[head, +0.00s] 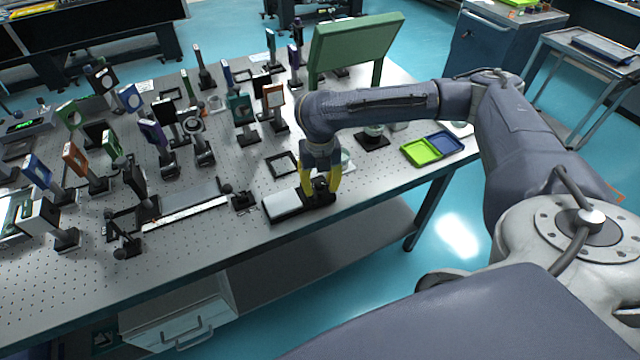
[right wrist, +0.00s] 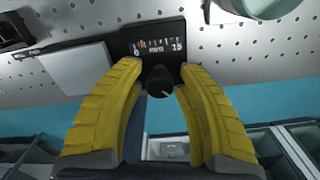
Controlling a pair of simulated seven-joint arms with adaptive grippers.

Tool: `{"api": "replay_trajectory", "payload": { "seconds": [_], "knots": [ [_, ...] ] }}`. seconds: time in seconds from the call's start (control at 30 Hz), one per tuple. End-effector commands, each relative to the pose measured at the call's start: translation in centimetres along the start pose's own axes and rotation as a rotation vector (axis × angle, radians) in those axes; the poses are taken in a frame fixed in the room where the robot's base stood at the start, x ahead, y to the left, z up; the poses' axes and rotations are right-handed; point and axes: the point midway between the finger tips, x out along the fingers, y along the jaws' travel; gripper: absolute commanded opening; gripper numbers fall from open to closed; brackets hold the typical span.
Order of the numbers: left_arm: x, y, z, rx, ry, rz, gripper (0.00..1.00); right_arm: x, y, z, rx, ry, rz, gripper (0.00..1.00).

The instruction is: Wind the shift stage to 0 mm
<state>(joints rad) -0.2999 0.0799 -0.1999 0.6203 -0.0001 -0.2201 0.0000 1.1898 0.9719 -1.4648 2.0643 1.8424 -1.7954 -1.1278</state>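The shift stage (head: 283,205) sits near the front edge of the optical table, a low black base with a pale grey plate. In the right wrist view its plate (right wrist: 75,72) lies left of a scale (right wrist: 158,46) marked 0, mm and 15. A small orange mark stands a little right of the 0. The stage's dark round knob (right wrist: 159,84) is below the scale. My right gripper (head: 320,190) reaches down over the stage. Its yellow fingers (right wrist: 159,70) stand either side of the knob, with narrow gaps showing. My left gripper is out of view.
Many optics on posts crowd the table to the left. A black rail with a white ruled strip (head: 186,213) lies left of the stage. Green (head: 420,152) and blue (head: 445,142) trays sit to the right. A green panel (head: 355,45) stands behind my right arm.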

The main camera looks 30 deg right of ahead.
Motion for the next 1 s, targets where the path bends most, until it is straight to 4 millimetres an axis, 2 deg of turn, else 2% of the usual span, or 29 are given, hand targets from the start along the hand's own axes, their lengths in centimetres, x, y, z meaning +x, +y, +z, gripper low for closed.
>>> {"api": "replay_trajectory", "payload": {
  "seconds": [0.03,0.1,0.33,0.47,0.57,1.0],
  "knots": [
    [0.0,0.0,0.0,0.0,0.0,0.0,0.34,0.0,0.0,0.0,0.0,0.0,0.0,0.42],
    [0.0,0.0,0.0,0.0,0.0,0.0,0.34,0.0,0.0,0.0,0.0,0.0,0.0,0.48],
    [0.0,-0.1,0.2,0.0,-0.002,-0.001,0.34,0.0,0.0,0.0,0.0,0.001,0.0,0.48],
    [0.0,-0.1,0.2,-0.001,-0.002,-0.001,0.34,-0.7,0.0,0.1,0.0,-0.002,0.001,0.48],
    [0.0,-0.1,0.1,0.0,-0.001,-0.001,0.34,-1.8,0.0,0.1,0.0,-0.002,0.002,0.48],
    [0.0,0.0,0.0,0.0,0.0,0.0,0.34,-9.1,0.0,0.1,-0.001,-0.003,0.002,0.48]
  ]
}}
